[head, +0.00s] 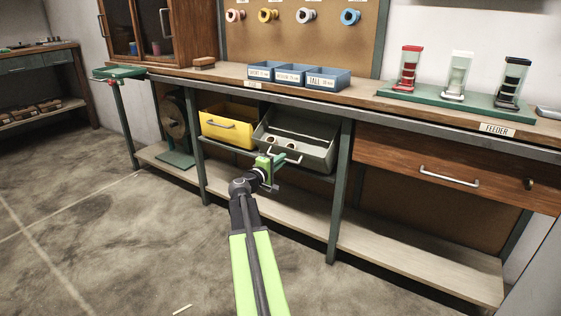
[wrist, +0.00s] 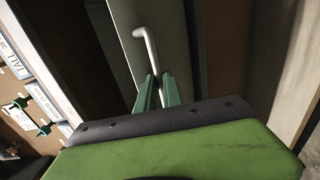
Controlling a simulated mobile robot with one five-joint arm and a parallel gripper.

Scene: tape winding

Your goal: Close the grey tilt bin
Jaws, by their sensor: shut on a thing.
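The grey tilt bin (head: 302,155) hangs under the workbench, tilted forward, so that its open top and inside show in the head view. Small round things lie inside it. My gripper (head: 279,161) is at the bin's front and shut on its pale bar handle (head: 297,158). In the wrist view the green fingers (wrist: 158,90) close around the lower part of the handle (wrist: 146,50), and its bent upper end stands free. The grey front face of the bin (wrist: 165,25) is behind the handle.
A yellow tilt bin (head: 228,128) is directly left of the grey one. A green bench leg (head: 339,190) stands close on the right, and a wooden drawer (head: 440,165) is beyond it. A low shelf (head: 290,205) runs below. The floor in front is mostly clear.

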